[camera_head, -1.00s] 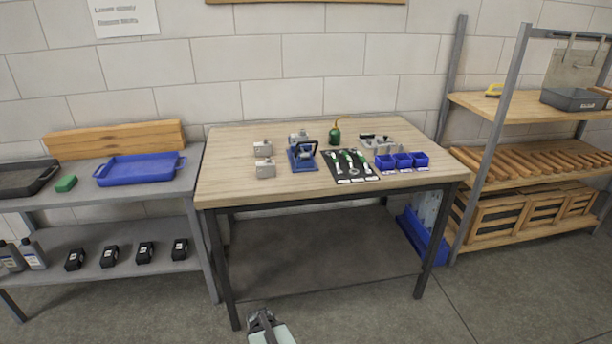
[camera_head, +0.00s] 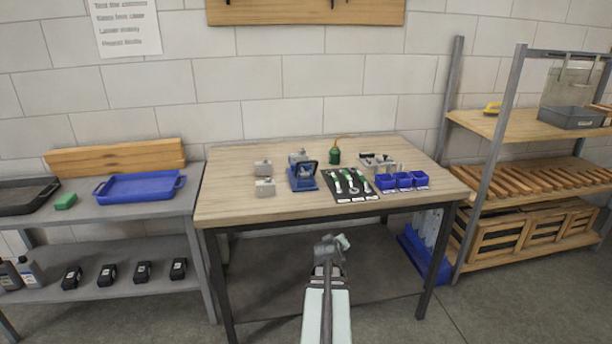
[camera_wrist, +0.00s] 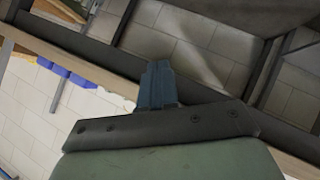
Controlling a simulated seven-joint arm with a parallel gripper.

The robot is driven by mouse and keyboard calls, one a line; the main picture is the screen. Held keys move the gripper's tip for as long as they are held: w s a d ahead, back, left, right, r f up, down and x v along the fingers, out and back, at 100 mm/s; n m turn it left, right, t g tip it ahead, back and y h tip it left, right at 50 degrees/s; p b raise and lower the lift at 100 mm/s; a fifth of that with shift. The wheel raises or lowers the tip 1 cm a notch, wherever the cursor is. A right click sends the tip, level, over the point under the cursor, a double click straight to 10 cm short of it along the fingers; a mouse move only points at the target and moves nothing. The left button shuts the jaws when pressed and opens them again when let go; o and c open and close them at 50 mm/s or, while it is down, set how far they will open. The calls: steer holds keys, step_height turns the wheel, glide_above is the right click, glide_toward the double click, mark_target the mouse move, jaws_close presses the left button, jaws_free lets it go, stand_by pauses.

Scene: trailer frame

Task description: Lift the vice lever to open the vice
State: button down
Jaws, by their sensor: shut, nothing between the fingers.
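The vice (camera_head: 303,178) is a small blue block with grey parts on the wooden workbench, left of the tool mat. Its lever (camera_head: 309,170) appears as a dark loop at the top front; its exact angle is too small to tell. My gripper (camera_wrist: 157,85) is shut and empty in the wrist view, its dark blue-grey fingers together. In the head view the end of my arm is in front of the bench, below its front edge and apart from the vice; the fingers are not clear there. The vice is not recognisable in the wrist view.
On the bench (camera_head: 240,205) are grey metal blocks (camera_head: 265,187), a dark tool mat (camera_head: 348,185), blue bins (camera_head: 403,180) and a green oil can (camera_head: 335,157). A shelf with a blue tray (camera_head: 138,187) stands left, and a rack (camera_head: 500,125) stands right. The bench's front edge lies between my arm and the vice.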

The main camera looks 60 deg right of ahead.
steer(key=w+a+r+n+t+h, duration=0.1)
steer(key=w+r+n+t+h, duration=0.1)
steer(key=w+r+n+t, duration=0.35)
steer(key=w+a+r+n+t+h, duration=0.1)
steer(key=w+r+n+t+h, duration=0.15)
steer(key=r+n+t, duration=0.6)
steer(key=w+d+r+n+g, duration=0.1)
steer(key=w+d+r+g, duration=0.1)
steer(key=w+d+r, duration=0.4)
steer(key=w+d, duration=0.4)
steer(key=shift+w+r+g, duration=0.2)
steer(key=shift+r+g, duration=0.1)
steer(key=shift+g, duration=0.1)
steer(key=shift+d+r, duration=0.1)
steer(key=shift+r, duration=0.05)
steer(key=w+d+r, duration=0.3)
steer(key=r, duration=0.1)
steer(key=shift+w+d, duration=0.3)
steer(key=shift+w, duration=0.05)
steer(key=shift+f, duration=0.1)
steer(key=s+a+r, duration=0.1)
steer(key=s+a, duration=0.9)
steer(key=shift+r, duration=0.2)
